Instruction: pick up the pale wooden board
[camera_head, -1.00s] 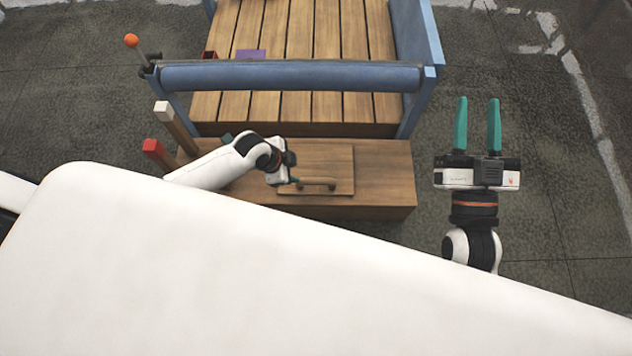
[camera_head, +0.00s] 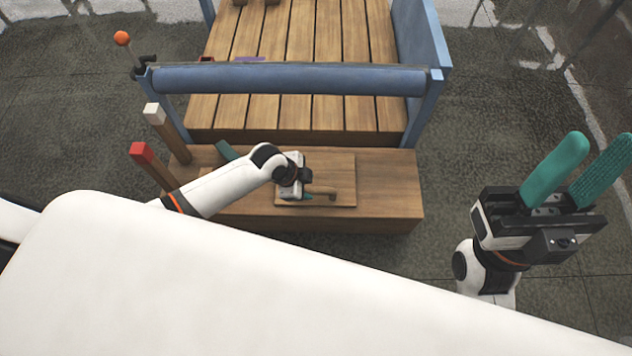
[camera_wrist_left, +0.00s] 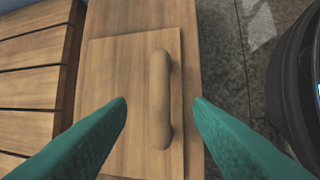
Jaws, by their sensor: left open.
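The wooden board (camera_head: 345,168) is a flat square panel with a rounded bar handle (camera_head: 321,191), lying on top of a wooden box. In the left wrist view the board (camera_wrist_left: 112,70) fills the middle, and its handle (camera_wrist_left: 160,100) runs lengthwise. My left gripper (camera_head: 306,196) is over the board at the handle. Its teal fingers are open, one on each side of the handle in the left wrist view; contact cannot be told. My right gripper (camera_head: 600,150) is raised at the right, its teal fingers apart and empty.
The wooden box (camera_head: 390,195) stands before a slatted wooden deck (camera_head: 310,112) with a blue rail (camera_head: 290,79). At the left rise a red-topped post (camera_head: 142,152), a white-topped post (camera_head: 154,113) and an orange-knobbed lever (camera_head: 122,38). Floor right of the box is clear.

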